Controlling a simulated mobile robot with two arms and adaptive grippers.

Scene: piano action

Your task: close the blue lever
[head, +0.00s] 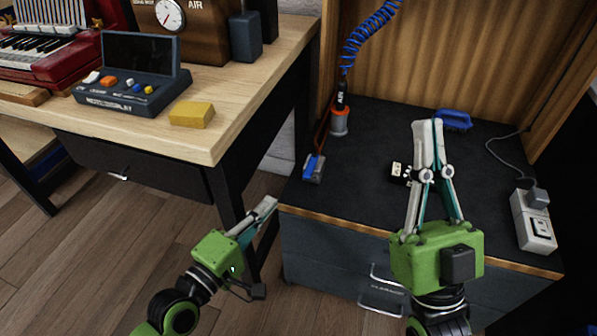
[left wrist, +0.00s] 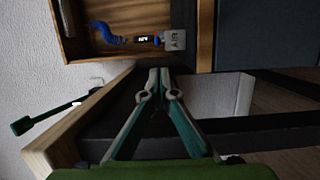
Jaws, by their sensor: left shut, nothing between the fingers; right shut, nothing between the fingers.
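A small blue lever (head: 311,166) on a grey block lies at the left of the black bench top, beside a red line running up to the air fitting. My left gripper (head: 268,204) is shut and empty, low in front of the bench's left edge, apart from the lever. Its closed fingers also show in the left wrist view (left wrist: 158,72); I cannot make out the lever there. My right gripper (head: 428,125) is shut and empty over the middle of the bench, right of the lever.
A blue coiled hose (head: 362,38) hangs to an orange-based fitting (head: 339,121) behind the lever. A blue handled object (head: 454,120) and a power strip (head: 533,220) are on the bench. A wooden table (head: 225,110) with a yellow block (head: 191,114) stands left.

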